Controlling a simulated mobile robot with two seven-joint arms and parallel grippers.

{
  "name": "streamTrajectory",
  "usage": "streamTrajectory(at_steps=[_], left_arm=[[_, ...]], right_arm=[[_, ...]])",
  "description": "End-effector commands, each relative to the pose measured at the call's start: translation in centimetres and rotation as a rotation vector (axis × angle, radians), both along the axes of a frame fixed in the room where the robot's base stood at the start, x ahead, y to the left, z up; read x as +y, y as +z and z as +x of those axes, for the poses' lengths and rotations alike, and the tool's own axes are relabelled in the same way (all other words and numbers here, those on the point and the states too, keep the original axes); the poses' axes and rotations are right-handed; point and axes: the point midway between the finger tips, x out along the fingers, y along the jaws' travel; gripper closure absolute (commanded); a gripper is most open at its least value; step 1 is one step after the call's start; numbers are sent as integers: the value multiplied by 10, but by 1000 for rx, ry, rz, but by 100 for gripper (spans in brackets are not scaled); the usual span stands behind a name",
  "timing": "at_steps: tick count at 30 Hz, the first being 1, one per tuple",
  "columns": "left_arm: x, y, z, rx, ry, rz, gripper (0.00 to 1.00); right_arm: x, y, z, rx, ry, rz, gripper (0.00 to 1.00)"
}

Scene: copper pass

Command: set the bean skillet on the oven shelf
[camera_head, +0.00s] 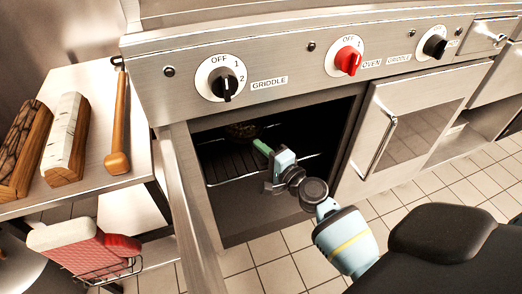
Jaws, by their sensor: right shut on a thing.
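The bean skillet (242,131) is inside the open oven, dark, with brownish beans in it and partly hidden by the oven's upper edge. It is over the rear of the wire oven shelf (232,168); I cannot tell whether it rests on it. My right gripper (267,152) reaches into the oven from the right and is shut on the skillet, at the near side where a green handle-like piece shows. The jaws' contact is small and dim. My left gripper is not in view.
The oven door (192,205) stands open at the left of the opening. A steel control panel with knobs (227,84) overhangs it. Tiled floor is clear in front.

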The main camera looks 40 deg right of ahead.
Motion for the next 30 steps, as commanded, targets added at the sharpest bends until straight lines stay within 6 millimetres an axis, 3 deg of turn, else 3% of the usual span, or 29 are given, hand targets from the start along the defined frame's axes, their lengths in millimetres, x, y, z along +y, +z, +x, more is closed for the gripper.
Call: streamTrajectory(at_steps=[2, 3, 8, 20, 30], left_arm=[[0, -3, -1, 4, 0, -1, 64], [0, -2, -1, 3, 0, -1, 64], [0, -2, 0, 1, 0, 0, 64], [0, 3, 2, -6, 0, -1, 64], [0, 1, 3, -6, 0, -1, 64]], right_arm=[[0, 0, 1, -5, -1, -2, 100], [0, -3, 0, 1, 0, 0, 83], [0, -2, 0, 1, 0, 0, 64], [0, 1, -2, 1, 0, 0, 64], [-5, -1, -60, 4, 1, -1, 64]])
